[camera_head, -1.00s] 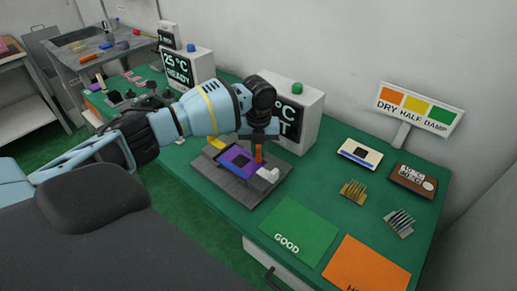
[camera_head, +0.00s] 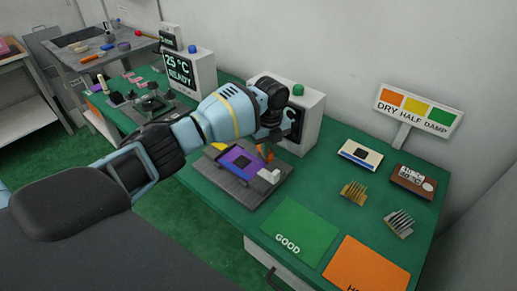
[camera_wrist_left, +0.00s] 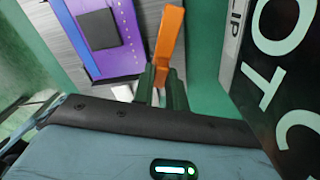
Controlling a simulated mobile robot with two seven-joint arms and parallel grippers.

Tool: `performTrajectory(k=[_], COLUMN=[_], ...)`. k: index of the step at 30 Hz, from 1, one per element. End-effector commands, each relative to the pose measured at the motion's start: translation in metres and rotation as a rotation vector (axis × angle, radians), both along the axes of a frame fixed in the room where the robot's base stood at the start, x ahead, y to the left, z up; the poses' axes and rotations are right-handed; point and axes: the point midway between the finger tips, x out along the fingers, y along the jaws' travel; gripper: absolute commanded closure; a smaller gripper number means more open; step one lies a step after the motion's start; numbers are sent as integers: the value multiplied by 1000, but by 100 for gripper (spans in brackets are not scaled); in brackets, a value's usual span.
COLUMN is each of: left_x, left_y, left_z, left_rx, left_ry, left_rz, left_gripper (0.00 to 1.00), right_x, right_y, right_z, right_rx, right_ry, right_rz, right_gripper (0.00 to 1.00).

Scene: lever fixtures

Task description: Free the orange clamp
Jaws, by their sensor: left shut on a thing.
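The orange clamp (camera_head: 265,152) is a lever at the back edge of a grey fixture plate (camera_head: 228,181). A purple board (camera_head: 236,159) with a dark square chip lies on that plate. My left gripper (camera_head: 268,136) is at the orange lever and partly hides it. In the left wrist view the fingers (camera_wrist_left: 161,88) are shut on the orange lever (camera_wrist_left: 168,40), whose upper part sticks out beyond them. The purple board (camera_wrist_left: 98,35) lies left of it there. A yellow piece (camera_head: 219,146) and a white piece (camera_head: 268,176) sit at the board's ends.
A white box with a dark display and green button (camera_head: 298,90) stands close behind the gripper. A green GOOD mat (camera_head: 300,232) and an orange mat (camera_head: 367,265) lie at front right. Brushes (camera_head: 354,192) and small boards lie to the right.

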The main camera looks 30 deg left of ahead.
Motion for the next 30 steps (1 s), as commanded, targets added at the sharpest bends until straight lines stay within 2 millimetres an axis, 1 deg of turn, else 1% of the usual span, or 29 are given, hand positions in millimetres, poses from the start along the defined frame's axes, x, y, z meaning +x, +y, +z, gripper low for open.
performTrajectory(k=[6,15,20,30], left_x=[10,19,22,23], left_y=[-5,-8,-7,-7], left_z=[0,-1,-1,-1], left_rx=[-1,0,1,1], left_ry=[2,2,2,1], left_rz=[180,346,391,415], left_gripper=[100,100,100,100], right_x=[2,-6,-10,-7], right_y=[0,0,-1,-1], right_z=[2,-1,-3,-2], right_rx=[0,0,-2,-3], right_ry=[-5,10,18,14], right_rz=[0,0,1,3], right_gripper=[76,76,76,76])
